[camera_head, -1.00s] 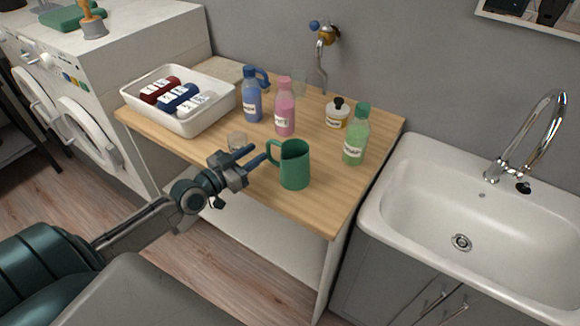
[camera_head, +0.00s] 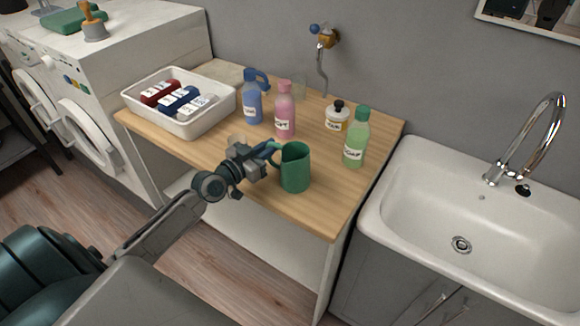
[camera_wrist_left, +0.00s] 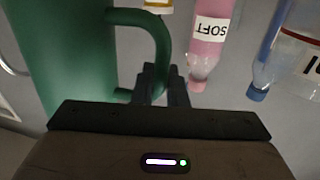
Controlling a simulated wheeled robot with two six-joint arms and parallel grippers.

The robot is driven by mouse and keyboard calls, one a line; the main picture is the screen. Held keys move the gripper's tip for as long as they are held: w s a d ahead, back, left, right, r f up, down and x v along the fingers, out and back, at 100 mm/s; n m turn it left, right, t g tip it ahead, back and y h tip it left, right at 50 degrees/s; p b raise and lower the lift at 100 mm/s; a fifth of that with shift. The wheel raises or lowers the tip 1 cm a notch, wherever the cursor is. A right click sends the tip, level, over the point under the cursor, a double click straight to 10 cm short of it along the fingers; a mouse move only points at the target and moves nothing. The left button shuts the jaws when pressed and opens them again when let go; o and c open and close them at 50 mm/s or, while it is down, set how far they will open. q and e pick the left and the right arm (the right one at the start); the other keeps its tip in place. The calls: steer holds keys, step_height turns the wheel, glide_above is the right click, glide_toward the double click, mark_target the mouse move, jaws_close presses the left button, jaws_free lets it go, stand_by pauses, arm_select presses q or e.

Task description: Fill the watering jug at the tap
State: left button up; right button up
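The green watering jug (camera_head: 296,168) stands upright near the front edge of the wooden counter, its handle towards the left. My left gripper (camera_head: 270,149) is at that handle. In the left wrist view the two dark fingers (camera_wrist_left: 160,82) are close together with the handle (camera_wrist_left: 163,42) between them, so the gripper looks shut on it. The jug's inside cannot be seen. A chrome tap (camera_head: 545,125) arches over the white sink at the right. A small brass tap (camera_head: 326,38) with a blue knob is on the wall behind the counter. My right gripper is not in view.
Blue (camera_head: 252,101), pink (camera_head: 285,112) and green (camera_head: 355,140) bottles and a small labelled jar (camera_head: 338,117) stand behind the jug. The sink basin (camera_head: 430,210) is empty.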

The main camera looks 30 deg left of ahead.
mark_target(276, 145)
arm_select(q)
jaws_close()
steer(key=shift+r, duration=0.1)
steer(key=shift+r+p, duration=0.45)
steer(key=shift+r, duration=0.15)
step_height(276, 145, up, 2)
steer(key=shift+r+p, duration=0.2)
steer(key=shift+p, duration=0.45)
steer(key=d, duration=0.2)
steer(key=shift+s+d+r, duration=0.1)
steer(key=shift+s+d, duration=0.25)
steer(key=s+d+r+b, duration=0.1)
steer(key=s+d+b, duration=0.2)
steer(key=d, duration=0.9)
steer(key=shift+d, duration=0.4)
